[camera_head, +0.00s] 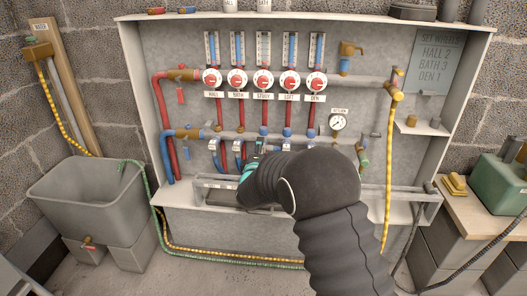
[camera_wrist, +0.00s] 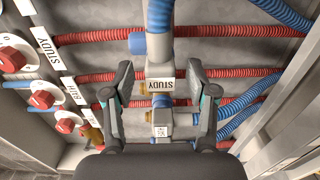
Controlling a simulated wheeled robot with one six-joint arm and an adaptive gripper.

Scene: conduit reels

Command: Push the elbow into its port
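Space shows between each finger and the label, and nothing is clearly gripped. A pale fitting (camera_wrist: 160,116) sits below the label, towards my palm. I cannot tell which part is the elbow, or how it sits in its port. In the head view my gripper (camera_head: 256,155) is at the lower manifold (camera_head: 225,134), mostly hidden behind my dark arm.
Red ribbed conduits (camera_wrist: 100,36) and blue ribbed hoses (camera_wrist: 245,118) run close around the fingers. Red-white dials (camera_head: 264,79) line the panel above. A grey tray (camera_head: 215,183) lies below the manifold. A grey tub (camera_head: 85,190) stands left and a bench (camera_head: 480,205) right.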

